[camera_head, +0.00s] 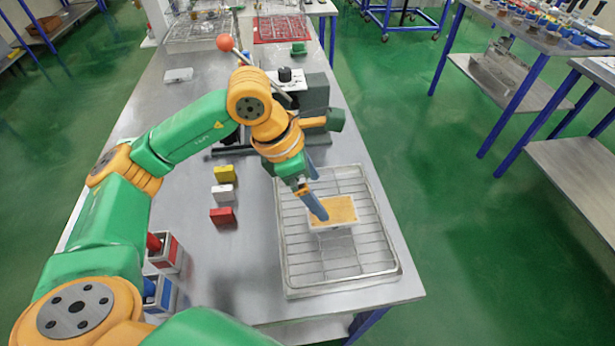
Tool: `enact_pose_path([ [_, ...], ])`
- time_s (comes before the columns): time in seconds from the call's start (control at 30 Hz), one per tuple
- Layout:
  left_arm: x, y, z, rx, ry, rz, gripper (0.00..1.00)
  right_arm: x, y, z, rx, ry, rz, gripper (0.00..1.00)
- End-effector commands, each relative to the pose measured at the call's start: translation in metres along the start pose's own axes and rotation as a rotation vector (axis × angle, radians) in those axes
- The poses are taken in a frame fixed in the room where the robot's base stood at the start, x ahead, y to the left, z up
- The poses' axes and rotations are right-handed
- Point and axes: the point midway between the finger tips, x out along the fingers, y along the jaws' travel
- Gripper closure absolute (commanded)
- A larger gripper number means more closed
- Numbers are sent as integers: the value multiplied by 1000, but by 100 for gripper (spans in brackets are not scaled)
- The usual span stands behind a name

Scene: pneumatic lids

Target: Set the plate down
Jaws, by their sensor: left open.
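The plate (341,211), a small rectangular piece with an orange-tan top and pale sides, lies on the wire rack tray (300,262) on the right part of the bench. My left gripper (318,205) points down at the plate's left end from above. Its blue-grey fingers are open, and one fingertip overlaps the plate's left edge in the picture. I cannot tell whether the finger touches it. My right gripper is not in view.
Yellow (224,174), white (223,192) and red (222,216) blocks sit left of the rack. Red (168,254) and blue (162,293) bins stand at the near left. A grey device with an orange-balled lever (225,43) stands behind my arm.

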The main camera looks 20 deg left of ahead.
Motion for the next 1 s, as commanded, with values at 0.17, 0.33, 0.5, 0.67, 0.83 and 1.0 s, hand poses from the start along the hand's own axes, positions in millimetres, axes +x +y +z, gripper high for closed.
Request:
enact_pose_path([
  [0.17, -40, 1, 0, -3, -2, 3, 0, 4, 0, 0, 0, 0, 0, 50],
  [0.33, -54, 0, 0, -2, 0, 1, 0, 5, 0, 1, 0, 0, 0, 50],
  [0.5, -54, 0, 0, -2, 1, 0, 0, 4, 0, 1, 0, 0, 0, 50],
  [0.67, -54, 0, 0, -2, 1, 0, 0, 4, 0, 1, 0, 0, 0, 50],
  [0.83, -72, 0, 8, -2, 1, 0, 0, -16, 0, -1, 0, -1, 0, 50],
  [1.0, -109, 0, 23, -2, 1, 0, 0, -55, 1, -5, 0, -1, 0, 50],
])
